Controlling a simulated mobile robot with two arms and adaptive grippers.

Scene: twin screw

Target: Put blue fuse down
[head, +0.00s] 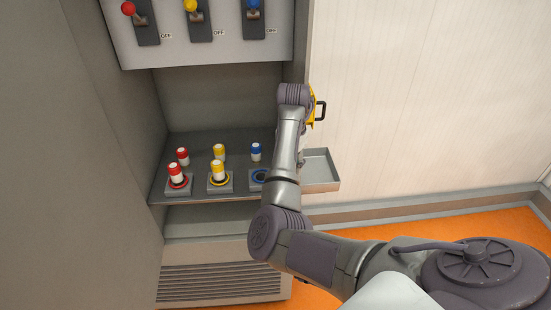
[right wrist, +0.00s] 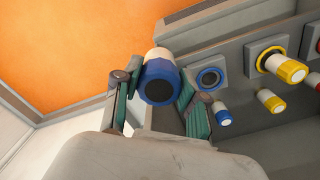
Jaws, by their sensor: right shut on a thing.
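My right gripper (right wrist: 160,88) is shut on a blue fuse (right wrist: 160,82) with a white end, one finger on each side, in the right wrist view. In the head view my right arm reaches over the right part of the shelf, and its forearm hides the held fuse and most of the gripper. An empty blue-ringed socket (head: 259,177) is at the shelf's front right; it also shows in the right wrist view (right wrist: 209,78). Another blue fuse (head: 256,151) stands behind it, also in the right wrist view (right wrist: 221,113). My left gripper is not in view.
A small metal tray (head: 321,185) at the shelf's right side looks empty where visible. Red (head: 176,172) and yellow (head: 217,170) fuses stand in sockets, with a red (head: 182,155) and a yellow (head: 219,151) one behind. A switch panel (head: 175,50) hangs above.

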